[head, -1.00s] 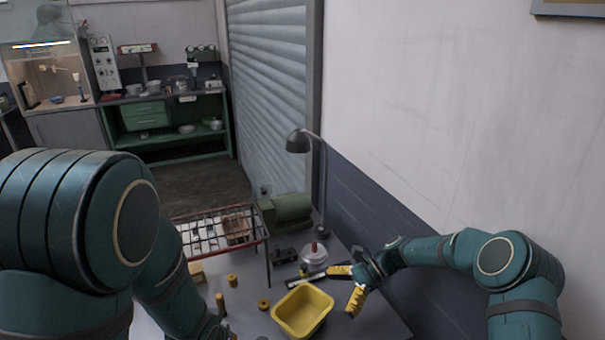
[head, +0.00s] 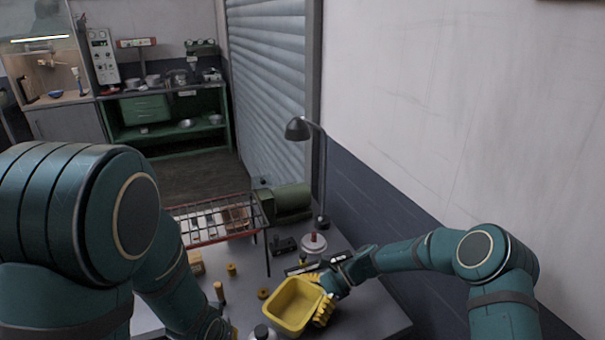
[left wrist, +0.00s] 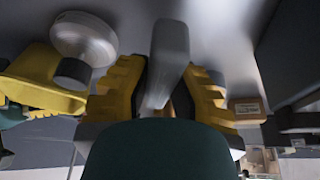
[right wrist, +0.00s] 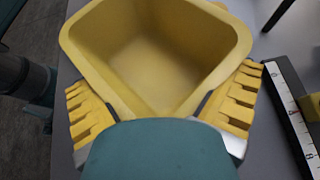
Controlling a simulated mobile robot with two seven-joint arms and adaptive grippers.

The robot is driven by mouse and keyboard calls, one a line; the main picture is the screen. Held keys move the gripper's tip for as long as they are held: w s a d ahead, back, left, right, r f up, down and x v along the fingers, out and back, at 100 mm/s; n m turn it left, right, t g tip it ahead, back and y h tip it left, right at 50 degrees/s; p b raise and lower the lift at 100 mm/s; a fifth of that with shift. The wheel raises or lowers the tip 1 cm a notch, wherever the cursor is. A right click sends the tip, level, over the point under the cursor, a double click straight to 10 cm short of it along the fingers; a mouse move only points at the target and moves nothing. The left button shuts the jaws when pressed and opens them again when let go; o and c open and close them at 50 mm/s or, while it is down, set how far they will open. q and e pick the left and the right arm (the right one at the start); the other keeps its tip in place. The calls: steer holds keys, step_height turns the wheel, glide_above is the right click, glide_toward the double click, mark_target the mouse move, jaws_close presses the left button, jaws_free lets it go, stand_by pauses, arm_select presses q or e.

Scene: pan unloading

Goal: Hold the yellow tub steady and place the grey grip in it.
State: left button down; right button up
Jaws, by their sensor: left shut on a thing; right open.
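The yellow tub (head: 273,312) stands empty on the grey table in the head view. It also fills the top of the right wrist view (right wrist: 150,50). My right gripper (head: 318,295) is open, its yellow fingers on either side of a corner of the tub; I cannot tell whether they touch it. The grey grip (left wrist: 170,45) is between the yellow fingers of my left gripper (left wrist: 166,92), which is shut on it, in the left wrist view. In the head view my left gripper is mostly cut off at the bottom edge.
A lamp (head: 322,222) and a wire rack (head: 215,232) stand behind.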

steer(key=shift+s+f, duration=0.2)
steer(key=shift+f, duration=0.1)
steer(key=c, duration=0.6)
steer(key=shift+w+a, duration=0.1)
jaws_close()
steer(key=shift+r, duration=0.1)
steer(key=c, duration=1.1)
jaws_free()
steer(key=o, duration=1.6)
steer(key=shift+c, duration=0.2)
steer(key=shift+c, duration=0.2)
